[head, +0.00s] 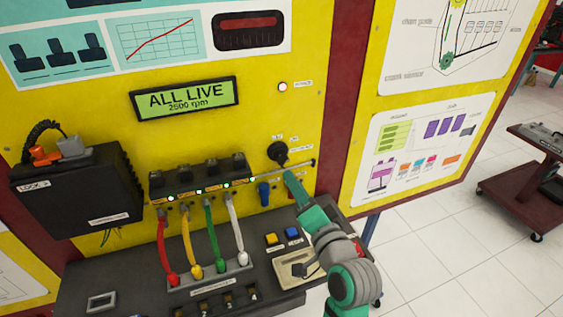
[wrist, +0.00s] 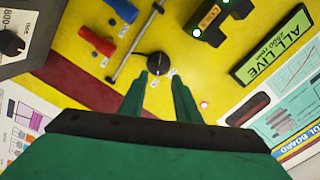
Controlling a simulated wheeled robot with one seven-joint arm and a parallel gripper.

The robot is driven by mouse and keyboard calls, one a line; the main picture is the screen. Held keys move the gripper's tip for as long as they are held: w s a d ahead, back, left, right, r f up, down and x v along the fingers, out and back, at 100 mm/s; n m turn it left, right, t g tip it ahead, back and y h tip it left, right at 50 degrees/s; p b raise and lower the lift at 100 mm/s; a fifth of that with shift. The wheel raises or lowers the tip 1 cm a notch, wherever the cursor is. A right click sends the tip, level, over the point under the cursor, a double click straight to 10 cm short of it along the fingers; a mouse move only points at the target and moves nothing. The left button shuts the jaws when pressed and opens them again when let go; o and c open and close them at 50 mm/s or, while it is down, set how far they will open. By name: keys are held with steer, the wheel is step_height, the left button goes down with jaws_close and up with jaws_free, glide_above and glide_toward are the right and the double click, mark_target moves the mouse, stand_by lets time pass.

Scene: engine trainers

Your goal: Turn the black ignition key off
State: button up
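The black ignition key (head: 277,151) is a round black knob on the yellow panel, below the small lit red lamp (head: 282,87). In the wrist view the key (wrist: 153,65) shows just beyond my fingertips, nearer the left finger. My teal gripper (head: 290,177) is just below the key in the head view. In the wrist view my gripper (wrist: 160,78) is open, with a gap between its two fingers and nothing held. I cannot tell whether a finger touches the key. The display (head: 185,98) reads "ALL LIVE" and "2500 rpm".
A thin metal bar (wrist: 133,42) stands off the panel beside the key. Coloured leads, including a green one (head: 211,246), hang at the left. A dark console (head: 130,280) juts out below.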

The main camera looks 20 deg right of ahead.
mark_target(283, 163)
steer(key=w, duration=0.7)
steer(key=shift+w+d, duration=0.15)
steer(key=shift+d, duration=0.15)
steer(key=shift+w+a, duration=0.1)
steer(key=shift+w, duration=0.55)
steer(key=shift+a, duration=0.25)
steer(key=c, duration=0.3)
jaws_close()
